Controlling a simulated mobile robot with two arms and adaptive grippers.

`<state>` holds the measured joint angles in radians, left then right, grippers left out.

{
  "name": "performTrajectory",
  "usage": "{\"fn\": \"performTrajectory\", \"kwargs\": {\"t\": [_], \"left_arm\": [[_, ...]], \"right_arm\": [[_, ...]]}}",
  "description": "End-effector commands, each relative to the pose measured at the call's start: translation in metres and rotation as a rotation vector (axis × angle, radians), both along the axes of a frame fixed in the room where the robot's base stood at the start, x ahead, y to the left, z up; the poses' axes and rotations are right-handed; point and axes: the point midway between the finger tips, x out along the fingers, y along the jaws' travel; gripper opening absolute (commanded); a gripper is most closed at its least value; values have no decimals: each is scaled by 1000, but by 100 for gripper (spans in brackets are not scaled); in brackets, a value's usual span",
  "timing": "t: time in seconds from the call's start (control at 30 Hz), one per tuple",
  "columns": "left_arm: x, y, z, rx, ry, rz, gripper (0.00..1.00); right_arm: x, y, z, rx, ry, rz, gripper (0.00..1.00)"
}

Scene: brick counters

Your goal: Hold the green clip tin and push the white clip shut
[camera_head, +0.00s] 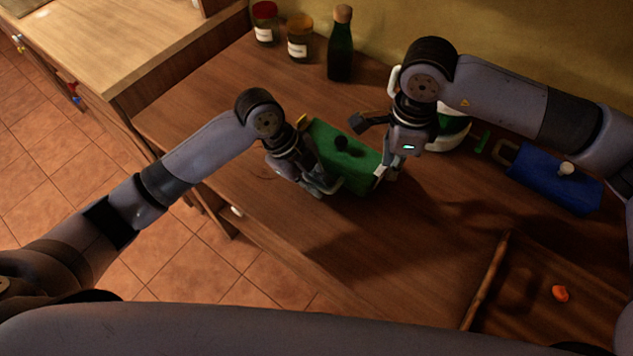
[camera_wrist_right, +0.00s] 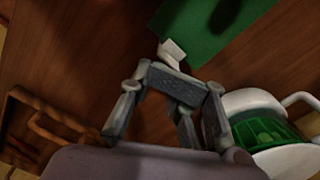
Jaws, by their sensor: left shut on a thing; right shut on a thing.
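The green clip tin (camera_head: 335,150) lies on the wooden counter, with a dark knob on its lid. It shows partly at the top of the right wrist view (camera_wrist_right: 205,30). The white clip (camera_head: 378,171) is at the tin's right end and also shows in the wrist view (camera_wrist_right: 172,50), standing out from the tin's edge. My left gripper (camera_head: 328,187) is shut on the tin's near side. My right gripper (camera_head: 386,174) is at the right end, its closed fingers (camera_wrist_right: 172,82) at the white clip; their exact contact is hard to see. A small yellow piece (camera_head: 302,120) is at the tin's left end.
A white-and-green container (camera_head: 450,130) stands behind my right gripper. A blue tin (camera_head: 550,178) lies to the right. Two jars (camera_head: 300,38) and a dark bottle (camera_head: 341,50) stand at the back. A wooden tray (camera_head: 485,280) with an orange piece (camera_head: 560,293) is front right.

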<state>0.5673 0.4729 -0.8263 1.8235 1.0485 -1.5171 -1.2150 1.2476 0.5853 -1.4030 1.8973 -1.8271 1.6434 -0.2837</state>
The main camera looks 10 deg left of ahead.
Motion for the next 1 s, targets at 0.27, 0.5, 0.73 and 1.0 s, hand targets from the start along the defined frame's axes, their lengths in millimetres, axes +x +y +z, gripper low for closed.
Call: {"fn": "performTrajectory", "kwargs": {"t": [0.27, 0.5, 0.73, 1.0], "left_arm": [[0, 1, 0, 4, 0, 1, 0], [0, 2, -1, 5, 0, 2, 0], [0, 2, -1, 5, 1, 1, 0], [0, 2, -1, 5, 0, 2, 24]], "right_arm": [[-1, -4, 30, 1, -4, -1, 0], [-3, -6, 49, 1, -4, 0, 0], [-3, -7, 52, 1, -3, 0, 0], [-3, -7, 51, 1, -3, -1, 0]]}}
